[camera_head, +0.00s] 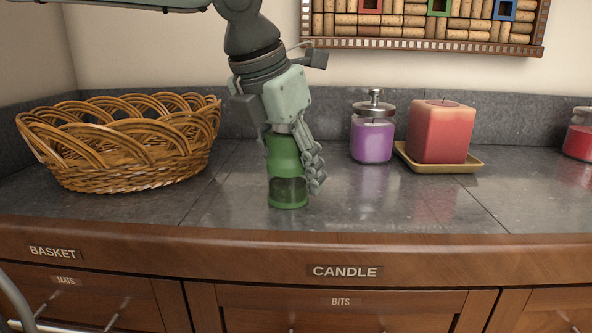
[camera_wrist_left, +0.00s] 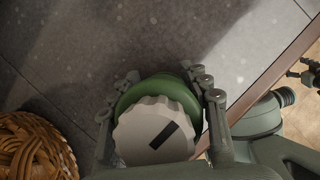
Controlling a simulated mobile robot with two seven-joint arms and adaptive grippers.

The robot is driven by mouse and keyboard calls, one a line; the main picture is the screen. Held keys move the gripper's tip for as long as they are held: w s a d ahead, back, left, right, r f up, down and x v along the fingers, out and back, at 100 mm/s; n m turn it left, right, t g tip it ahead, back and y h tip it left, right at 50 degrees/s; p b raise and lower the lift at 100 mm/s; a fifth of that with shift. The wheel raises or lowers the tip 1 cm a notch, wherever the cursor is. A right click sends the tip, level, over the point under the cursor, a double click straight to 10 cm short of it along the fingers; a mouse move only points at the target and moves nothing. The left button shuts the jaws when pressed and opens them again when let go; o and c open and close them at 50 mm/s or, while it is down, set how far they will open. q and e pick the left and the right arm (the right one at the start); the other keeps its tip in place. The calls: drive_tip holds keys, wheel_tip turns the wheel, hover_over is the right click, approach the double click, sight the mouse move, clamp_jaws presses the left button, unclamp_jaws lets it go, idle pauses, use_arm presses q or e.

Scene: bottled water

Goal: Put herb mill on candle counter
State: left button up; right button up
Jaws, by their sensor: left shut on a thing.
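The herb mill (camera_head: 287,188) is a green cylinder with a dark window low on its side. It stands upright at the counter, left of the purple jar; I cannot tell whether its base touches the surface. My left gripper (camera_head: 294,160) comes down from above and is shut around its upper part. In the left wrist view the mill's pale ridged top with a dark bar (camera_wrist_left: 154,132) sits between the fingers. The candle counter (camera_head: 385,207) is the grey tiled top above the CANDLE label (camera_head: 345,272).
A wicker basket (camera_head: 125,150) stands at the left. A purple lidded jar (camera_head: 373,140) and a red candle (camera_head: 440,132) on a yellow dish (camera_head: 437,165) stand to the right. Another red candle jar (camera_head: 580,140) is at the right edge. The counter front right of the mill is clear.

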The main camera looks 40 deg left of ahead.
sight(273, 135)
use_arm(q)
drive_tip(key=o, duration=1.4)
use_arm(e)
drive_tip(key=shift+r, duration=0.25)
use_arm(q)
drive_tip(key=shift+r, duration=0.1)
use_arm(e)
drive_tip(key=shift+r, duration=0.15)
use_arm(q)
drive_tip(key=shift+r, duration=0.3)
drive_tip(key=p+v, duration=0.1)
drive_tip(key=v, duration=1)
drive_tip(key=shift+s+f, duration=0.1)
drive_tip(key=shift+s+r, duration=0.15)
drive_tip(key=shift+r, duration=0.15)
use_arm(e)
drive_tip(key=x, duration=0.3)
drive_tip(key=shift+s+a, duration=0.1)
drive_tip(key=shift+a, duration=0.1)
